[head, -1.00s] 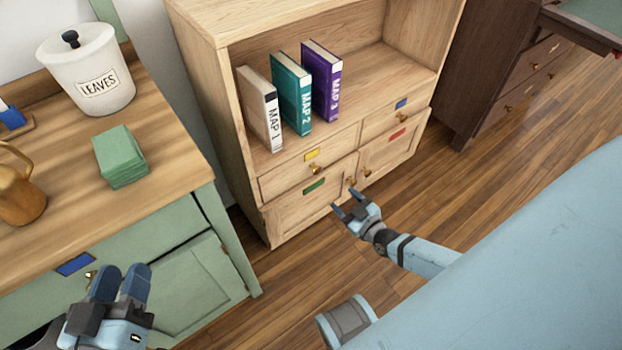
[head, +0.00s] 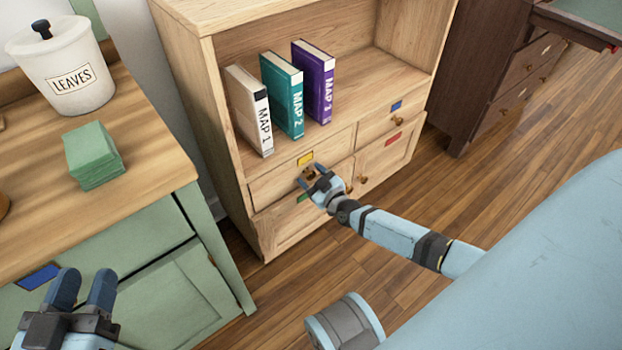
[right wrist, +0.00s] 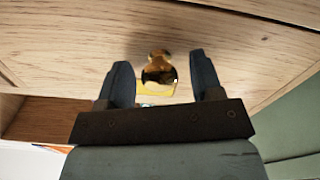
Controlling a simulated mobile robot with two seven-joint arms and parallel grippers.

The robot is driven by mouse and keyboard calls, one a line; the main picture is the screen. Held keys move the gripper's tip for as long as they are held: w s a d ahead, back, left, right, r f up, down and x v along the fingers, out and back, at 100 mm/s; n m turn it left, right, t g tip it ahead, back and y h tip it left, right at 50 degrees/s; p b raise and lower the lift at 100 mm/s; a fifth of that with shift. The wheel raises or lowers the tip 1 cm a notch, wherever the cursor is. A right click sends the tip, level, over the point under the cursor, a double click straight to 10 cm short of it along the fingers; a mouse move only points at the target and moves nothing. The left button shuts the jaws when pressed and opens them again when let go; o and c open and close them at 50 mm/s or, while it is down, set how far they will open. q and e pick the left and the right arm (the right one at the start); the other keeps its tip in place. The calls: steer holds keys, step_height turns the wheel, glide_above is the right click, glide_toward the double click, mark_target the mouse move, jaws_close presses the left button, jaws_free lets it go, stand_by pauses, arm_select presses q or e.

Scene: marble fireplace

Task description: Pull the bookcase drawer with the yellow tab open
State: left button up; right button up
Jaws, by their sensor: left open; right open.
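The bookcase drawer with the yellow tab (head: 305,159) is at the upper left of the bookcase's lower section, and its front looks flush with the frame. Its brass knob (right wrist: 158,70) shows in the right wrist view, with part of the yellow tab (right wrist: 156,91) beyond it. My right gripper (head: 310,176) is open in front of this drawer; in the right wrist view its two fingers (right wrist: 160,75) stand on either side of the knob, apart from it. My left gripper (head: 84,285) is open and empty, in front of the green cabinet.
The wooden bookcase (head: 180,20) holds three books, including MAP 2 (head: 283,95). Below and beside the drawer are green, blue (head: 397,105) and red (head: 393,139) tabs. The green cabinet (head: 175,300) stands at left. Floor (head: 420,200) in front of the bookcase is clear.

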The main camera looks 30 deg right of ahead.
steer(key=shift+w, duration=0.15)
jaws_close()
steer(key=shift+s+r+p, duration=0.1)
steer(key=shift+s+p, duration=0.35)
steer(key=s+p, duration=0.2)
steer(key=s, duration=0.1)
steer(key=s+p, duration=0.1)
steer(key=s, duration=0.1)
steer(key=shift+s+d+r+p, duration=0.1)
steer(key=shift+d+r+p, duration=0.15)
steer(key=shift+p, duration=0.15)
arm_select(q)
step_height(320, 180, up, 7)
steer(key=s+n+t+p, duration=0.1)
steer(key=s+n+p, duration=0.1)
steer(key=n+p, duration=0.1)
steer(key=shift+d+t+p, duration=0.35)
steer(key=shift+t+p, duration=0.05)
steer(key=shift+p, duration=0.35)
arm_select(e)
steer(key=s, duration=0.9)
steer(key=shift+s+d+f, duration=0.35)
arm_select(q)
steer(key=shift+s, duration=0.1)
